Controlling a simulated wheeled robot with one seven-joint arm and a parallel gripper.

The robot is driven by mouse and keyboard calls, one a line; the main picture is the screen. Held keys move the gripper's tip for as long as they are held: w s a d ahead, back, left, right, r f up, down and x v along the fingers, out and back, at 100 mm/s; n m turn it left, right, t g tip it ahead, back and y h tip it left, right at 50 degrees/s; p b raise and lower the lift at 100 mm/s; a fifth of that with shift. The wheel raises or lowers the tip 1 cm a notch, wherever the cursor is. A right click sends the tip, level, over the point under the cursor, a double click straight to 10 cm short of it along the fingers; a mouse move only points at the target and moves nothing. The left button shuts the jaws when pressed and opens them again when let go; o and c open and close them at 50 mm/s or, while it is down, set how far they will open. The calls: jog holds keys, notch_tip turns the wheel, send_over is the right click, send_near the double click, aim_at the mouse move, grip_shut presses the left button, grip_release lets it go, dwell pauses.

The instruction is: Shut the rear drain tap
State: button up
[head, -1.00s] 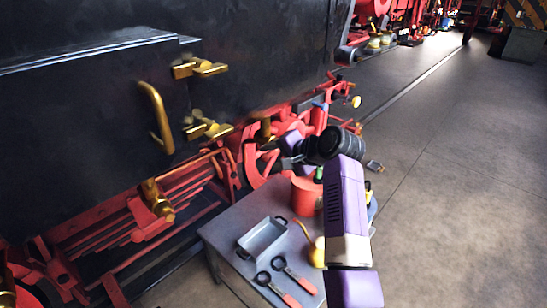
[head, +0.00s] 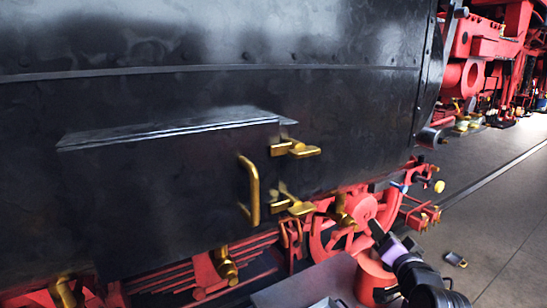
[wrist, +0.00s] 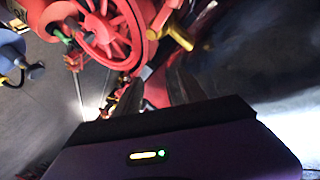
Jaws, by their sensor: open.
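Brass tap-like fittings sit low along the engine's side in the head view: one (head: 342,212) near the red wheel (head: 345,240), one (head: 226,266) at the red bars, and one (head: 65,292) at the lower left. I cannot tell which is the rear drain tap. My gripper (head: 376,229) is at the lower right, just right of and below the nearest fitting, with no contact clear. In the wrist view, my gripper (wrist: 158,88) has its dark fingers apart with nothing visible between them. A brass fitting (wrist: 172,26) lies beyond them, beside a red wheel (wrist: 108,28).
The black engine side (head: 180,180) carries a brass handle (head: 251,190) and two brass latches (head: 295,149) (head: 292,203). Open floor (head: 505,200) lies to the right.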

jog(key=s+a+f+n, duration=0.2)
jog(key=s+f, duration=0.2)
jog(key=s, duration=1.4)
jog(key=s+a+f+n+g+b, duration=0.1)
jog(key=s+a+f+n, duration=0.2)
jog(key=s, duration=1.6)
jog(key=s+a+f+n, duration=0.2)
jog(key=s+f, duration=0.3)
jog(key=s, duration=1.3)
jog(key=shift+s+a+n+g+y, duration=0.15)
jog(key=shift+a+n+g+y, duration=0.15)
jog(key=shift+a+n+g, duration=0.1)
